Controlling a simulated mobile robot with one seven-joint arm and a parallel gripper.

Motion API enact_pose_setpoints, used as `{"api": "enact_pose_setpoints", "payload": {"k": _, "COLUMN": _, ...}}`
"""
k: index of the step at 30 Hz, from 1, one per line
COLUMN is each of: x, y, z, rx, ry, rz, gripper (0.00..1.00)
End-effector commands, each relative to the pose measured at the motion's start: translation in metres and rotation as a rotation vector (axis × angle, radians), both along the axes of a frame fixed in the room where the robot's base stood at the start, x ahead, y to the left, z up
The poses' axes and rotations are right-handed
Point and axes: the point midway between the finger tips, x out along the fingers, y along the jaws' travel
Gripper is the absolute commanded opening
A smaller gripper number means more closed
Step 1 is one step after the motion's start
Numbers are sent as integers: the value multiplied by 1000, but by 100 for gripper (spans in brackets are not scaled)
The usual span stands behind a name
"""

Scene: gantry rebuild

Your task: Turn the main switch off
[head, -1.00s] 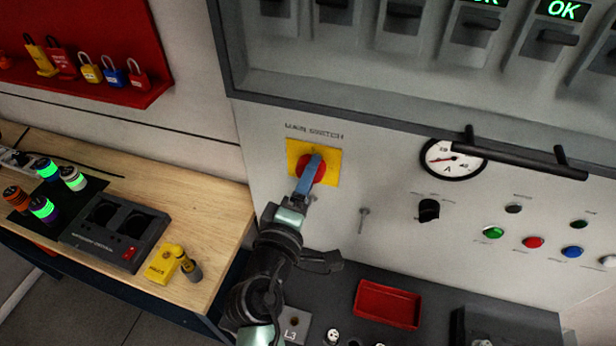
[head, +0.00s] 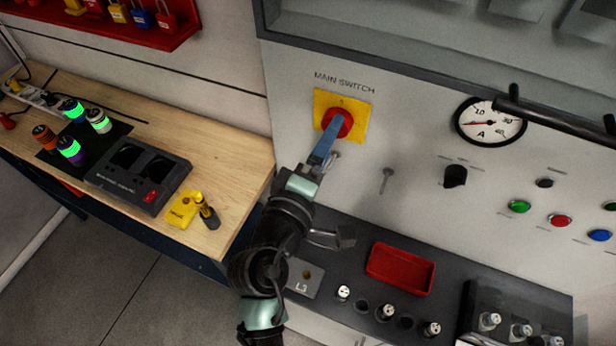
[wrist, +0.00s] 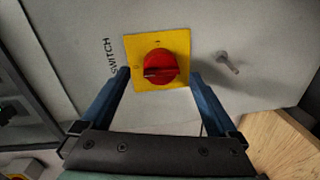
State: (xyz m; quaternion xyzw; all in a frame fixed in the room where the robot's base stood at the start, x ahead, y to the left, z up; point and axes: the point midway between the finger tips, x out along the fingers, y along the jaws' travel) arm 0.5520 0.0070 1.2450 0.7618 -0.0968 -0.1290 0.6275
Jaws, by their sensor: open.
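The main switch is a red rotary knob (head: 338,123) on a yellow square plate (head: 356,104), under the label "MAIN SWITCH" on the grey cabinet front. In the wrist view the red knob (wrist: 160,68) lies ahead, between and beyond the two blue fingers. Its dark grip slot lies roughly level in that picture. My gripper (head: 322,150) is open and empty. In the head view its blue finger overlaps the knob's lower left edge. In the wrist view the fingers (wrist: 160,88) stand apart at either side of the yellow plate; I cannot tell whether they touch anything.
A key-like lever (head: 387,178) sticks out right of the switch. A black knob (head: 455,176), a gauge (head: 490,122) and a dark handle bar (head: 560,120) are further right. Below are a red tray (head: 400,270) and a dark shelf. A wooden bench (head: 225,150) stands left.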

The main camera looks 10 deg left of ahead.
Motion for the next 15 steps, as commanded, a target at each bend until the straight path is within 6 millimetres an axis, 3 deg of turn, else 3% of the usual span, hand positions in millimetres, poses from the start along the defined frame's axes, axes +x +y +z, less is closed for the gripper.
{"api": "enact_pose_setpoints", "payload": {"k": 9, "x": -62, "y": 21, "z": 1, "rx": 0, "ry": 0, "rz": 3, "gripper": 95}}
{"api": "enact_pose_setpoints", "payload": {"k": 15, "x": -85, "y": 28, "z": 5, "rx": -2, "ry": -1, "rz": 1, "gripper": 95}}
